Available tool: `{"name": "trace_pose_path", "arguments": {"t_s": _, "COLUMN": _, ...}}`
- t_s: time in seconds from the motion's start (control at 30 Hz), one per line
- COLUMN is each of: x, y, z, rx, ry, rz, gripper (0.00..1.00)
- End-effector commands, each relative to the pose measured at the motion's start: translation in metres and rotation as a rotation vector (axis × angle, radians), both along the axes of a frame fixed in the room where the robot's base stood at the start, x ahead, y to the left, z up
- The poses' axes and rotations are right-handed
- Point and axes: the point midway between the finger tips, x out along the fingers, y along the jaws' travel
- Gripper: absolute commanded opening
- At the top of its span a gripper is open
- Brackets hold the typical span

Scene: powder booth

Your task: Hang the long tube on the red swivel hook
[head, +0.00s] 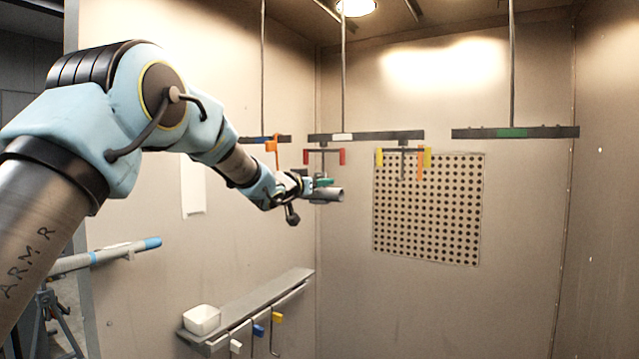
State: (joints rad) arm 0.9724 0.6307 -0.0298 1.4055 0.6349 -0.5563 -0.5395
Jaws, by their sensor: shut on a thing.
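A grey tube (328,195) is at my gripper (306,187), near the middle of the view. My gripper is shut on it. Only a short stretch of the tube shows, so its full length is hidden. The red swivel hook (341,156) hangs from the left part of the middle dark bar (365,135); it is a small crossbar with red ends. The tube is below the red hook in the picture, with a gap between them. I cannot tell their difference in depth. A small green piece (323,182) shows just above the tube.
A yellow-ended hook (428,156) hangs right of the red one; an orange hook (273,146) hangs to the left. Another dark bar (475,133) is at right. A perforated panel (428,210) is behind. A shelf (262,304) with a white bin (201,320) stands lower left.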

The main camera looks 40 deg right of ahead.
Motion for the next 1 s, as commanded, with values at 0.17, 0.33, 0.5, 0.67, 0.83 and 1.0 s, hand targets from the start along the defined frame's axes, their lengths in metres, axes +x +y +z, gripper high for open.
{"name": "trace_pose_path", "arguments": {"t_s": 0.17, "x": 0.000, "y": 0.000, "z": 0.001, "rx": -0.002, "ry": -0.001, "rz": 0.000, "gripper": 0.00}}
{"name": "trace_pose_path", "arguments": {"t_s": 0.33, "x": 0.000, "y": 0.000, "z": 0.001, "rx": -0.002, "ry": -0.001, "rz": -0.001, "gripper": 0.55}}
{"name": "trace_pose_path", "arguments": {"t_s": 0.5, "x": 0.000, "y": 0.000, "z": 0.001, "rx": -0.001, "ry": 0.000, "rz": 0.000, "gripper": 0.74}}
{"name": "trace_pose_path", "arguments": {"t_s": 0.67, "x": 0.000, "y": 0.000, "z": 0.000, "rx": 0.000, "ry": 0.000, "rz": 0.000, "gripper": 0.79}}
{"name": "trace_pose_path", "arguments": {"t_s": 0.83, "x": 0.000, "y": 0.001, "z": -0.001, "rx": 0.001, "ry": 0.000, "rz": 0.000, "gripper": 0.79}}
{"name": "trace_pose_path", "arguments": {"t_s": 1.0, "x": -0.003, "y": 0.016, "z": -0.002, "rx": -0.001, "ry": -0.001, "rz": 0.001, "gripper": 0.79}}
